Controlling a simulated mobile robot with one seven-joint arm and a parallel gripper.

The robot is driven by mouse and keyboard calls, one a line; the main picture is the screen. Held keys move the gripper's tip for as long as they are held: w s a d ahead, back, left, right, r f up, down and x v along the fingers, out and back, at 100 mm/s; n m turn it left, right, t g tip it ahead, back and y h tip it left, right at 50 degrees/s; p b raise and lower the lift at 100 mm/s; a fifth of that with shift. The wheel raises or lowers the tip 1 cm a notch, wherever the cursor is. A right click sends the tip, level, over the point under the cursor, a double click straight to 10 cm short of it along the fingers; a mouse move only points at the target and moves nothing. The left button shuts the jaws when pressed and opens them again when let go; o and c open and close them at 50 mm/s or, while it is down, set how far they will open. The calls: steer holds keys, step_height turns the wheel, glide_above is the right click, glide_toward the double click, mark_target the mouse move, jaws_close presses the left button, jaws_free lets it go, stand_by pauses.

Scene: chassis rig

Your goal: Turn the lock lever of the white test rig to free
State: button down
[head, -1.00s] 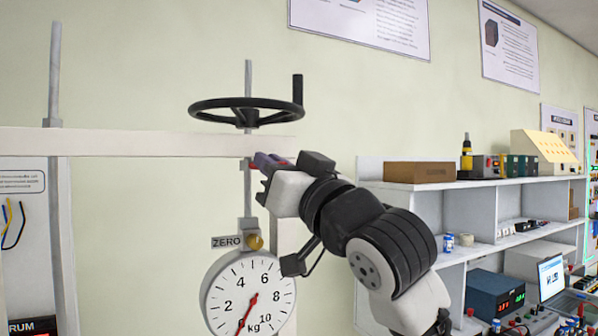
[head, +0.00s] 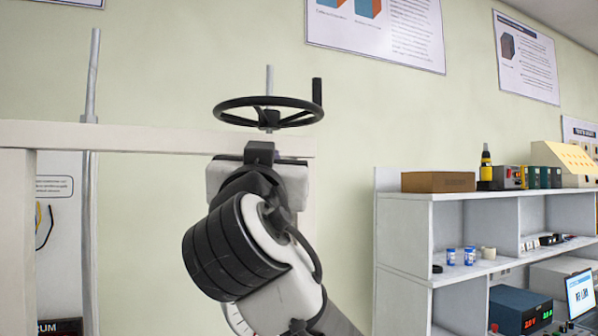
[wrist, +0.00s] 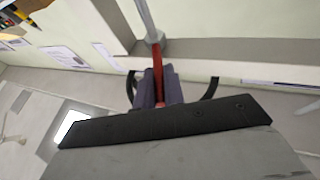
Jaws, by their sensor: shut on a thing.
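The white test rig (head: 130,138) stands on the left in the head view, with a pale crossbeam and a black handwheel (head: 268,122) above it. In the wrist view the red lock lever (wrist: 157,58) runs from a collar on a grey rod (wrist: 147,20) down between the purple fingers of my gripper (wrist: 159,82). The fingers are shut on the lever. In the head view my wrist and arm cover the lever and fingers, just below the handwheel at the beam's right end. The dial is almost wholly hidden behind my arm.
A white shelf unit (head: 405,235) stands to the right, with a brown box (head: 438,182) and instruments on top. A laptop (head: 580,296) and a blue power supply (head: 520,308) are lower right. The wall between rig and shelves is clear.

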steer(key=shift+a+m+h+b, duration=0.3)
steer(key=shift+m+h, duration=0.15)
steer(key=shift+h, duration=0.35)
steer(key=shift+a+m+h+b, duration=0.25)
steer(key=shift+m+h, duration=0.2)
steer(key=shift+h, duration=0.35)
steer(key=c, duration=1.8)
jaws_free()
steer(key=shift+w, duration=0.1)
steer(key=shift+o, duration=0.2)
steer(key=s+a+b, duration=0.2)
steer(key=s+b, duration=0.2)
steer(key=s, duration=0.9)
steer(key=shift+f+b, duration=0.25)
steer(key=shift+b, duration=0.05)
